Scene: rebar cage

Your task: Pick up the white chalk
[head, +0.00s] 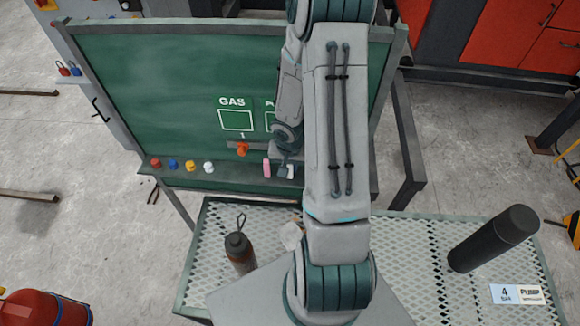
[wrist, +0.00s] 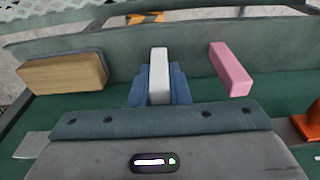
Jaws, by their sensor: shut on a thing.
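The white chalk (wrist: 159,75) is a pale upright-looking block between the blue fingers of my gripper (wrist: 160,88) in the wrist view. My gripper is shut on it. In the head view my gripper (head: 284,162) is at the ledge of the green chalkboard, and a bit of the white chalk (head: 291,172) shows beside it; my arm covers the area to its right. I cannot tell whether the chalk still touches the ledge.
A pink chalk (wrist: 231,69) lies beside my gripper, with a wooden eraser (wrist: 63,73) on the other side. Colored knobs (head: 173,164) line the chalkboard (head: 160,90).

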